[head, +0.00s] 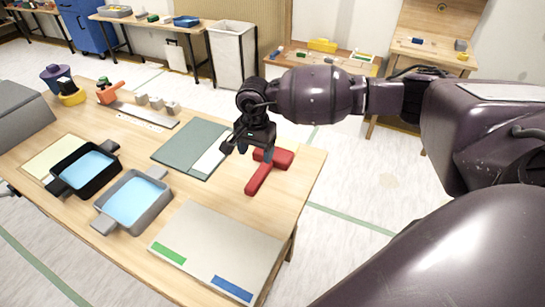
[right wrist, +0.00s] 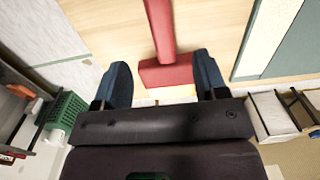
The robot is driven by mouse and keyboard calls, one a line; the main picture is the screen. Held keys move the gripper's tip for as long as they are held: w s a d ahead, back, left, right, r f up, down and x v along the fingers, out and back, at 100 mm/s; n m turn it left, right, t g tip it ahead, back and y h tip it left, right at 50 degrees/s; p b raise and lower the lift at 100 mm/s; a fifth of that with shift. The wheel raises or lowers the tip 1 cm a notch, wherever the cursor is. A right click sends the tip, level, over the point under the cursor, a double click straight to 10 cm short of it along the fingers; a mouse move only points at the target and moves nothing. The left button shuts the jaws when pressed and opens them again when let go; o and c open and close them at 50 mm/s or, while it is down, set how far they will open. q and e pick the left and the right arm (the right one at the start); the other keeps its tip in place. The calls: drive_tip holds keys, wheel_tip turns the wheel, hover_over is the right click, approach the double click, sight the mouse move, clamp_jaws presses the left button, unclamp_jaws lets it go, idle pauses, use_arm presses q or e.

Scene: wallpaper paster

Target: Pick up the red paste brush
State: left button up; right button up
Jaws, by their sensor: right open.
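The red paste brush (head: 259,179) lies on the wooden table near its right edge, with its wider block end partly behind my right gripper (head: 250,149). My right gripper is open, and its fingers point down over the brush. In the right wrist view, the brush (right wrist: 165,73) shows between the two blue fingertips of my right gripper (right wrist: 160,66), with a gap on each side and its handle running to the top. Whether the fingertips reach down beside the brush cannot be told. My left gripper is not in view.
A dark green mat (head: 180,146) lies left of the brush. A pale board (head: 215,240) with green and blue strips lies in front. Black (head: 68,182) and grey (head: 125,218) trays with blue contents stand farther left. Bare table surrounds the brush handle.

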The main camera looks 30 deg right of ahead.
hover_over(259, 174)
drive_tip(key=f, duration=0.5)
drive_tip(key=shift+s+a+b, duration=0.2)
drive_tip(key=shift+s+b, duration=0.05)
drive_tip(key=shift+b, duration=0.05)
drive_tip(key=shift+w+d+f, duration=0.1)
drive_tip(key=shift+w+f, duration=0.05)
drive_tip(key=shift+f, duration=1.3)
drive_tip(key=shift+w+f, duration=0.1)
drive_tip(key=shift+f, duration=1.35)
drive_tip(key=shift+r, duration=0.1)
drive_tip(key=c, duration=1)
drive_tip(key=shift+r, duration=0.15)
wheel_tip(259, 174, up, 20)
drive_tip(key=shift+f+p, duration=0.15)
drive_tip(key=shift+p, duration=0.5)
